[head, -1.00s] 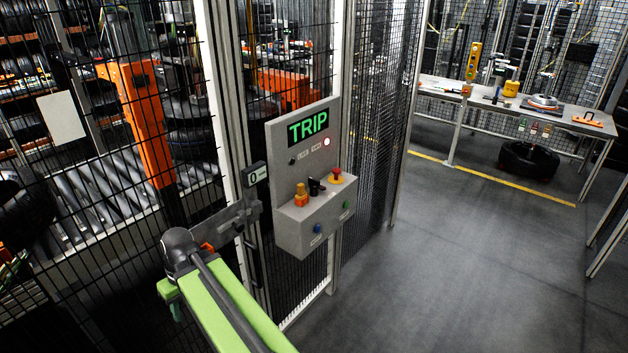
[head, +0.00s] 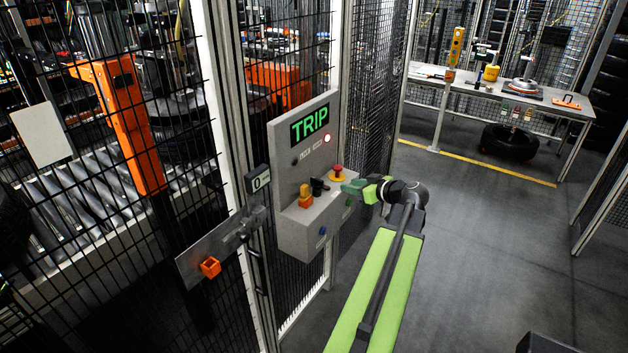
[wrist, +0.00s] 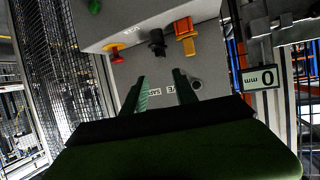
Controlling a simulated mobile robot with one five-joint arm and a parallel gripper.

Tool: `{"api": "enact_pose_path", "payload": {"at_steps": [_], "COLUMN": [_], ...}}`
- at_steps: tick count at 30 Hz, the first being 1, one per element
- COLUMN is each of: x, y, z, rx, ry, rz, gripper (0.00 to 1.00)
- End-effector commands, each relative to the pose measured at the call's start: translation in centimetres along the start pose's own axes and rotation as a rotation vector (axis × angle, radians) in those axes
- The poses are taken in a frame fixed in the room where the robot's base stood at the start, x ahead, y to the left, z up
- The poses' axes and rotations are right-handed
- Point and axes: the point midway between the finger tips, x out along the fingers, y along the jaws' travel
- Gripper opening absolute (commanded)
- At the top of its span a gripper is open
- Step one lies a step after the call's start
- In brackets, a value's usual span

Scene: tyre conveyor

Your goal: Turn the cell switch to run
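The grey control box (head: 300,236) stands on the fence, with a green "TRIP" display (head: 310,122) on its upright panel. In the head view my gripper (head: 352,187) comes from the right, close to the box.
A small display reading 0 (head: 259,180) and a latch plate with an orange block (head: 210,267) are left of the box. Mesh fence encloses rollers at left. A workbench (head: 470,88) with a tyre (head: 510,141) beneath stands at the back right. The floor at right is clear.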

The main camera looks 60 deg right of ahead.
Motion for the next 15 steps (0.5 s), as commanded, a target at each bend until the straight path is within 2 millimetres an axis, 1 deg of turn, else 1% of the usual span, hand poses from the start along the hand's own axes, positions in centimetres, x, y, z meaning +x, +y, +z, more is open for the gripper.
{"api": "enact_pose_path", "payload": {"at_steps": [2,5,8,15], "x": [0.5,1.9,4.2,10.5], "y": [-0.1,0.0,-0.1,-0.1], "z": [0.1,0.3,0.5,0.5], "rx": [-0.001,-0.001,-0.001,-0.001], "ry": [-0.001,-0.002,-0.003,-0.003], "rz": [-0.002,-0.004,-0.006,-0.006], "gripper": [0.35,0.35,0.35,0.35]}}
